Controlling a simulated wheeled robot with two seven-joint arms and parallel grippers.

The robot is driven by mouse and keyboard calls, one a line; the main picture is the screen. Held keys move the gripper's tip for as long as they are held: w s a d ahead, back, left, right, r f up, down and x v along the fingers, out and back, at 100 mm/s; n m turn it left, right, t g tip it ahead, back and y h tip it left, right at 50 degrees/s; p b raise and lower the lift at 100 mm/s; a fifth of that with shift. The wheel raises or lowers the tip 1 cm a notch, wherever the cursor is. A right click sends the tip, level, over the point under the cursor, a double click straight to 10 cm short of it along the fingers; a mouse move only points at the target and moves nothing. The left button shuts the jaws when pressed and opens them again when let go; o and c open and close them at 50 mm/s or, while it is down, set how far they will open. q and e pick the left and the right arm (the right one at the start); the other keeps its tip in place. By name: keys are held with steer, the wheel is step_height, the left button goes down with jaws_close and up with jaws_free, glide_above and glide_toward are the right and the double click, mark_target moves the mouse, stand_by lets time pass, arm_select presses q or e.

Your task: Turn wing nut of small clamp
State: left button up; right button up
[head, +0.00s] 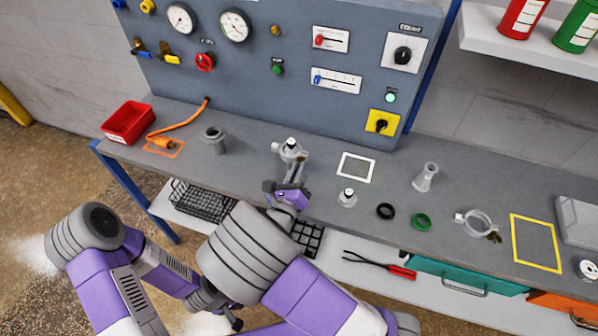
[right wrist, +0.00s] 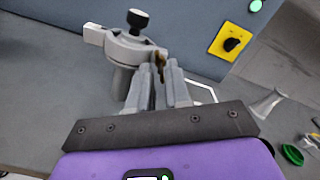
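The small clamp (head: 290,151) sits around a grey flanged fitting topped by a black knob, at the middle of the bench. In the right wrist view the clamp (right wrist: 128,48) is at upper left, and its brown wing nut (right wrist: 159,62) stands at its right end. My right gripper (head: 287,187) is at the clamp's near side; in the right wrist view its fingertips (right wrist: 160,76) are close together with the wing nut between them. The fingers hide the nut's lower part. My left gripper (head: 235,321) shows only as a dark part low down, mostly hidden by my right arm.
A larger open clamp (head: 478,222), a green ring (head: 422,221), a black ring (head: 385,211) and a glass-grey fitting (head: 426,178) lie to the right. Another fitting (head: 214,139) and a red bin (head: 128,121) are left. The control panel (head: 270,70) rises behind.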

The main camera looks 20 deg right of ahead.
steer(key=shift+w+d, duration=0.1)
jaws_close()
steer(key=shift+m, duration=1.4)
steer(key=shift+m+b, duration=0.6)
steer(key=shift+m, duration=1)
